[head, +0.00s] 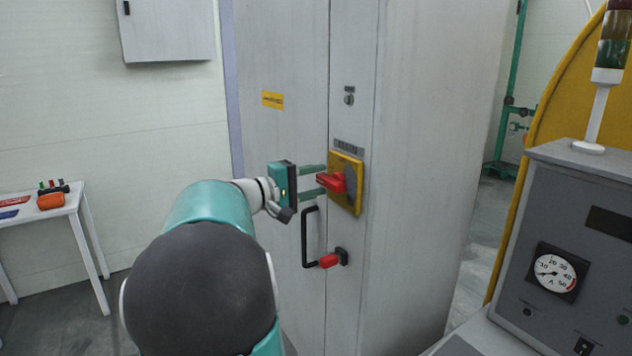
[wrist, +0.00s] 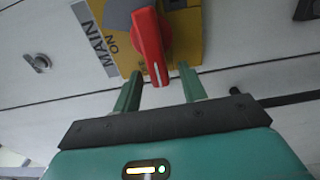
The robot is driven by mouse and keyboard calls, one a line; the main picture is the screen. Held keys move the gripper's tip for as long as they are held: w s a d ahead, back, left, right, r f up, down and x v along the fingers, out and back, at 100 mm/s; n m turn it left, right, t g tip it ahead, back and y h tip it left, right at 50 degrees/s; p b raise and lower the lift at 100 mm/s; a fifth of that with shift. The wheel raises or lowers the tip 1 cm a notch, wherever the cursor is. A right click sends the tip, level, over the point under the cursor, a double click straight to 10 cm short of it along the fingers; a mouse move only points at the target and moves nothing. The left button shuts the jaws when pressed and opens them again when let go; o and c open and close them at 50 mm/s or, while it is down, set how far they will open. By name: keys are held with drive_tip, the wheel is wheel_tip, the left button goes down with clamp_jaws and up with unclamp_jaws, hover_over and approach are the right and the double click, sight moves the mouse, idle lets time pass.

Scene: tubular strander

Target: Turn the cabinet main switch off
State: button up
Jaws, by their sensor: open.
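The main switch is a red rotary handle (head: 332,182) on a yellow plate (head: 347,200), mounted on the front of the tall grey cabinet (head: 410,130). In the wrist view the red handle (wrist: 149,45) points toward the gripper, and "MAIN" and "ON" are readable beside it. My gripper (head: 312,182) is open, with its two green fingers pointing at the switch from the left. In the wrist view my gripper's fingers (wrist: 160,82) lie on either side of the handle's near end, with gaps. I cannot tell whether the fingertips touch the plate.
A black door handle (head: 305,238) and a smaller red-and-black latch (head: 332,259) sit below the switch. A grey console (head: 560,220) with a dial stands at right. A white side table (head: 50,214) stands at left. A keyhole lock (head: 349,97) is above the switch.

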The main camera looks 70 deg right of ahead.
drive_tip(key=v, duration=1.3)
drive_tip(key=shift+w+a, duration=0.15)
drive_tip(key=w+a+f+n+t+y, duration=0.25)
drive_tip(key=a+f+t, duration=0.3)
drive_tip(key=a, duration=0.45)
drive_tip(key=w+a+f+n+t+y, duration=0.25)
drive_tip(key=a+f+t, duration=0.3)
drive_tip(key=a, duration=0.35)
drive_tip(key=a+f+n+t+y, duration=0.1)
drive_tip(key=a+f+t+y, duration=0.2)
drive_tip(key=a, duration=1)
drive_tip(key=a+f+n+t+y, duration=0.2)
drive_tip(key=a+y, duration=0.3)
drive_tip(key=a, duration=0.9)
drive_tip(key=shift+s+f+t+y, duration=0.3)
drive_tip(key=shift+f+t, duration=0.2)
drive_tip(key=shift+t, duration=0.2)
drive_tip(key=shift+d, duration=0.1)
drive_tip(key=shift+c, duration=0.6)
drive_tip(key=shift+d, duration=0.15)
